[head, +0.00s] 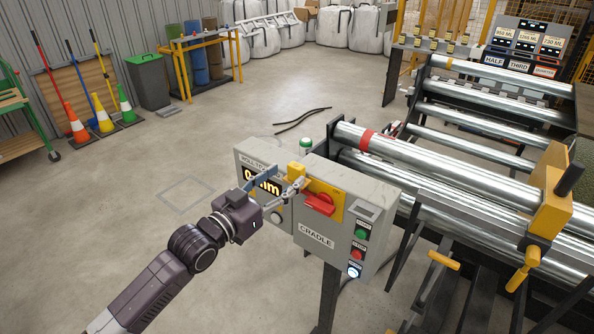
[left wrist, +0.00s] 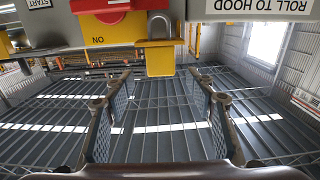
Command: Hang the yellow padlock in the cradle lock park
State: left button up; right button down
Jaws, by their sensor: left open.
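The yellow padlock (head: 295,171) is at the left edge of the yellow switch plate on the grey CRADLE box (head: 316,238). In the left wrist view, where lettering is inverted, its yellow body (left wrist: 160,61) and grey shackle (left wrist: 158,24) show beside the red handle (left wrist: 103,15). I cannot tell what the shackle rests on or passes through. My left gripper (head: 281,182) is open and points at the padlock. In the left wrist view its fingers (left wrist: 160,92) are spread either side, with the padlock just beyond the tips. I cannot make out the lock park. My right gripper is out of view.
A second grey box with a lit display (head: 262,184) stands close behind my left gripper. Steel rollers (head: 450,180) fill the right side. Green, red and lit buttons (head: 357,252) are on the CRADLE box front. The floor to the left is open.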

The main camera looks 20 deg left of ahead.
aim_at(293, 170)
pick_arm(q)
jog(key=p+x, duration=0.2)
jog(key=x, duration=0.3)
jog(key=shift+w+f, duration=0.1)
jog(key=shift+w, duration=0.25)
jog(key=shift+w+d+f, duration=0.1)
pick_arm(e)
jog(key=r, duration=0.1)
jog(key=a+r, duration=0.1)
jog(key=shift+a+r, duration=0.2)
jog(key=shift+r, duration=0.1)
pick_arm(q)
jog(key=c, duration=1.3)
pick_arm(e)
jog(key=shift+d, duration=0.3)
